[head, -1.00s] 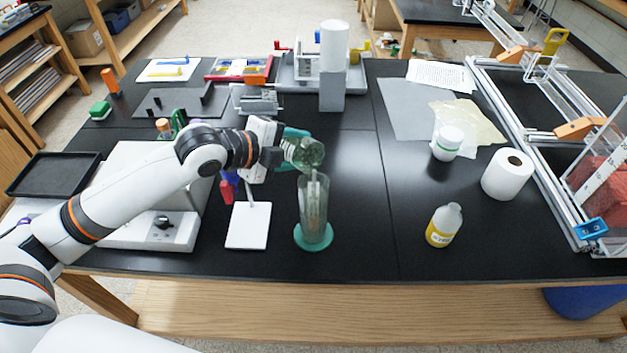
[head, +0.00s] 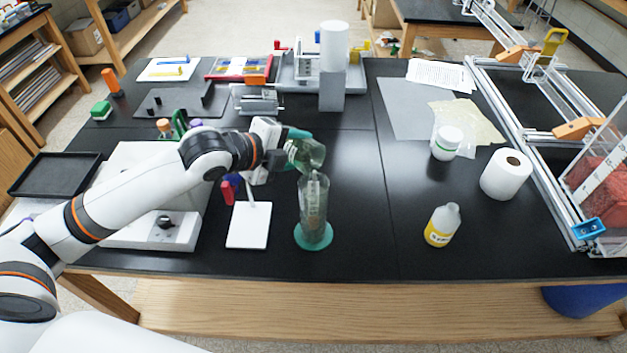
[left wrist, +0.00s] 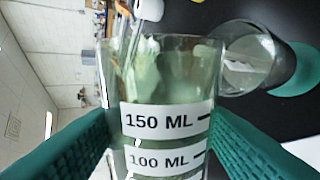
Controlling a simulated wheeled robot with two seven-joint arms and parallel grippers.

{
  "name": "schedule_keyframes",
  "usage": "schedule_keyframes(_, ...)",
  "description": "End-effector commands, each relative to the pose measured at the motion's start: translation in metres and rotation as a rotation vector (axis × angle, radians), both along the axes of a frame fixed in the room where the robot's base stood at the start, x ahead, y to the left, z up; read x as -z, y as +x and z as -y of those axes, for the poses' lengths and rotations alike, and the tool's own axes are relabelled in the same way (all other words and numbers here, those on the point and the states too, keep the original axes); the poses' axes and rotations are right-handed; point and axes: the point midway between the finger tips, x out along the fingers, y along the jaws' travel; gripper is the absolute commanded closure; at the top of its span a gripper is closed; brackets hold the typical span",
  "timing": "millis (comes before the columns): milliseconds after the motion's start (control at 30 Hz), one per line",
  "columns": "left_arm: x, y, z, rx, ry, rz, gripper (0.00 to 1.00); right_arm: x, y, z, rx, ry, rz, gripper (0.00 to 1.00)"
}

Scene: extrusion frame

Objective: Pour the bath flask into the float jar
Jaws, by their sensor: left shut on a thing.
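The bath flask (head: 306,154) is a clear glass vessel, held tilted above the float jar in the head view. In the left wrist view the flask (left wrist: 165,125) fills the middle, with 150 ML and 100 ML labels. My left gripper (head: 290,150) is shut on it, its green fingers pressing from both sides. The float jar (head: 314,215) is a tall clear cylinder standing upright on a round green base, with a float inside. The jar also shows in the left wrist view (left wrist: 250,65), beyond the flask's mouth. My right gripper does not show.
A white plate with a stand (head: 248,225) is left of the jar. The black table between jar and bottles is clear.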

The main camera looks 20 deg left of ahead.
Motion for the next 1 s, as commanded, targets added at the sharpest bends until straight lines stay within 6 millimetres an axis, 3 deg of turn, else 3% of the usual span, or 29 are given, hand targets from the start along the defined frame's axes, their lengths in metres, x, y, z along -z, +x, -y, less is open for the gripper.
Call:
schedule_keyframes(967, -0.0026, -0.0005, 0.0010, -0.001, 0.044, 0.027, 0.76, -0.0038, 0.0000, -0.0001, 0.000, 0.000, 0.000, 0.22)
schedule_keyframes(1000, 0.0045, 0.0003, -0.0007, -0.002, 0.009, 0.004, 0.76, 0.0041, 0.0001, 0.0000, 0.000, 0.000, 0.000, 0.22)
